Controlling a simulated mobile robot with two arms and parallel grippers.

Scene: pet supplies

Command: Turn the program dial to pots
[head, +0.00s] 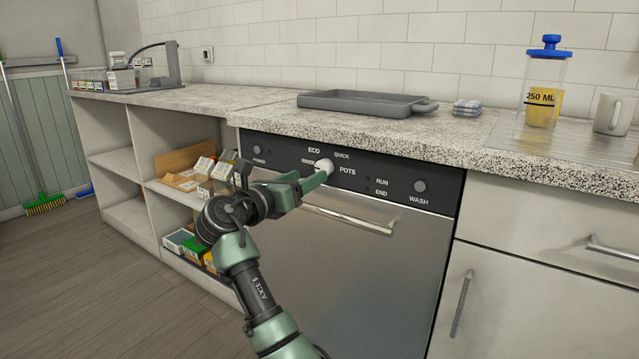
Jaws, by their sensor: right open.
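The white program dial (325,165) sits on the dark control panel (399,178) of the dishwasher (385,262). The labels ECO, QUICK and POTS stand around it, with POTS at its lower right. Another small label left of the dial is too small to read surely. My right gripper (318,175) is open, with its green fingers at the dial. They overlap its lower left part, and I cannot tell whether they touch it. The dial's pointer direction cannot be made out. My left gripper is not in view.
A grey tray (350,102), a folded cloth (467,107), a blue-lidded jar (545,85) and a mug (613,115) stand on the counter above. The dishwasher handle (352,219) juts out below the panel. Open shelves (122,160) with boxes are at left.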

